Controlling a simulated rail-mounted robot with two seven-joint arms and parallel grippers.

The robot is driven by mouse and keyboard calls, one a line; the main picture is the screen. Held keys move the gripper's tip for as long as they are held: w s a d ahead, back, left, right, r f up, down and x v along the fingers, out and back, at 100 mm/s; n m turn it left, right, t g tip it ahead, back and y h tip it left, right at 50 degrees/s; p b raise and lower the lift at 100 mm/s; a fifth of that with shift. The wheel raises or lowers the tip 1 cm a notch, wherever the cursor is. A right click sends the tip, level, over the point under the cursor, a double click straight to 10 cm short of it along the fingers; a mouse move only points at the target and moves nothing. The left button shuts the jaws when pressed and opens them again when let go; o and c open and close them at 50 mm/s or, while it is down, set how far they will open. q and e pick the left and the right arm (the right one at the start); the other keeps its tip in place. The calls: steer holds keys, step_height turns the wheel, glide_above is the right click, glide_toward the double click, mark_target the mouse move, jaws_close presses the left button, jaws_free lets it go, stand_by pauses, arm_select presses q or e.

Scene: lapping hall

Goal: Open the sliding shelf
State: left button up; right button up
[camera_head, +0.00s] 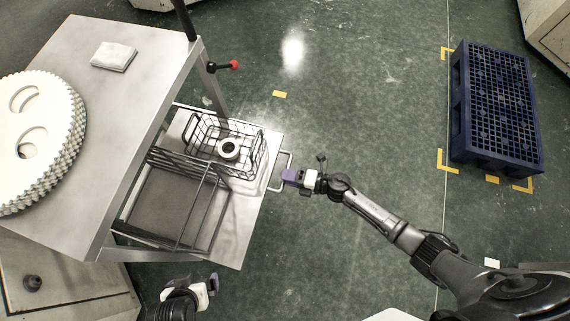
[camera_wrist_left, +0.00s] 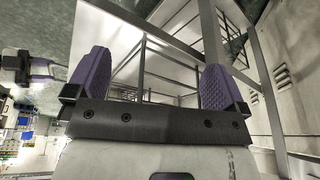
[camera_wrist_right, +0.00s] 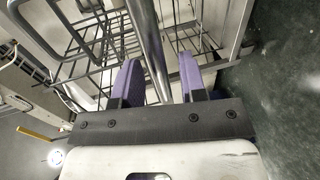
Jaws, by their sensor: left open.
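The sliding shelf (camera_head: 236,235) is a pale metal tray that sticks out to the right from under the metal table (camera_head: 140,100). Its loop handle (camera_head: 277,188) is on the right front edge. My right gripper (camera_head: 289,175) is at the handle's outer bar, fingers narrowed around it. In the right wrist view a metal bar (camera_wrist_right: 150,40) runs between the purple fingers (camera_wrist_right: 158,85); finger contact is hard to see. My left gripper (camera_head: 211,285) is below the shelf, apart from it. In the left wrist view its fingers (camera_wrist_left: 155,85) are wide apart and empty.
Large toothed discs (camera_head: 35,130) and a folded cloth (camera_head: 114,56) lie on the table.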

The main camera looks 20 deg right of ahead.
steer(key=p+v, duration=0.3)
steer(key=v, duration=0.9)
steer(key=shift+d, duration=0.15)
steer(key=shift+s, duration=0.1)
